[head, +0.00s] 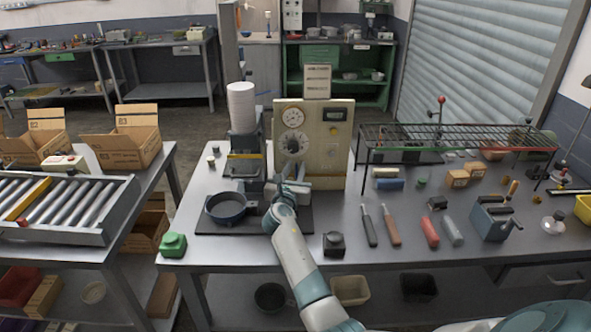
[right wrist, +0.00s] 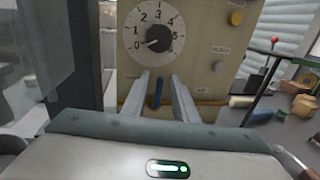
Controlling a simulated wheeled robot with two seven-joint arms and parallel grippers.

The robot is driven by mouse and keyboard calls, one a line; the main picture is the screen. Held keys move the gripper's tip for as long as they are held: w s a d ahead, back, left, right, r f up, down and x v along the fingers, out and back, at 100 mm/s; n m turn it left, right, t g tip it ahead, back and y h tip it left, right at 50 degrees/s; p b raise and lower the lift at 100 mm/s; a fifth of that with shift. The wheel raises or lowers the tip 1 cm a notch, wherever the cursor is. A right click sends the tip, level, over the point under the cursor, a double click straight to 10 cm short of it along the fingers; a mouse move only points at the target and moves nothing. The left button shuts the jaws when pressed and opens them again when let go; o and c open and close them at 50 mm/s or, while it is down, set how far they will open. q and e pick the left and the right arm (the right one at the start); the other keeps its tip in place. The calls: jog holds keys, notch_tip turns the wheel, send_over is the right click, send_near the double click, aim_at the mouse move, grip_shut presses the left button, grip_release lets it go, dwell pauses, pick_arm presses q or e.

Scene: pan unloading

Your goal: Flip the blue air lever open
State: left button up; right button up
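The blue air lever (right wrist: 157,92) shows in the right wrist view, low on the front of a beige panel (right wrist: 205,50), below a dial. It looks upright. My right gripper (right wrist: 159,78) is open, with one finger on each side of the lever and visible gaps between. In the head view my right gripper (head: 290,185) is at the lower front of the beige panel (head: 335,130), and it hides the lever there. A dark blue pan (head: 228,207) sits left of the gripper on a dark mat. My left gripper is not in view.
A machine with a white cylinder (head: 241,105) stands left of the panel. A wire rack (head: 455,140) is at the back right. A black knob block (head: 334,243) and a green block (head: 173,245) are near the front edge. Hand tools (head: 390,225) lie right.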

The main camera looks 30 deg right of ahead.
grip_shut()
